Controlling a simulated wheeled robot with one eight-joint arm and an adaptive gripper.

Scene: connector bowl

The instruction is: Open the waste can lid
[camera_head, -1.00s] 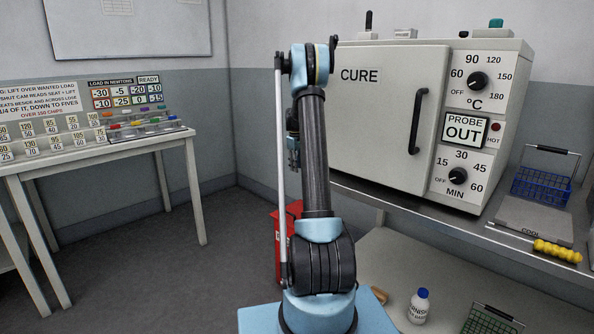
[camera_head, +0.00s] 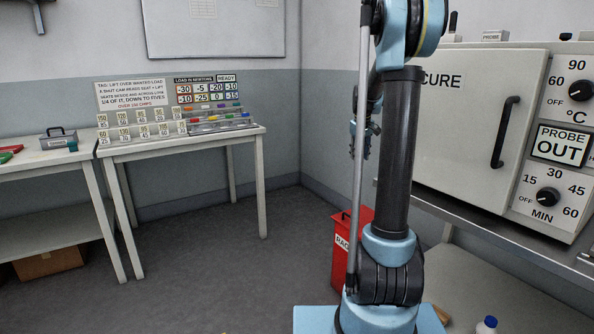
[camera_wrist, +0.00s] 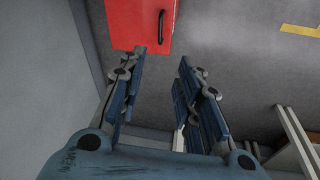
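The waste can (camera_head: 341,262) is a red bin with a white label on its front, partly hidden behind my arm in the head view. Its red lid (camera_wrist: 132,22) looks shut and has a black bar handle (camera_wrist: 162,27) at its right side in the wrist view. My gripper (camera_wrist: 162,62) is open and empty, with its fingers apart and pointing toward the can. The fingertips appear just short of the lid's near edge in the picture; the height between them is unclear. In the head view my gripper (camera_head: 364,140) hangs beside my arm, above the can.
A white table (camera_head: 190,146) with number tags and a chip rack stands at the back left. The cure oven (camera_head: 465,130) sits on a bench at the right, close to my arm. Grey floor (camera_head: 215,265) is open left of the can. A wall (camera_wrist: 35,80) runs along the wrist view's left.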

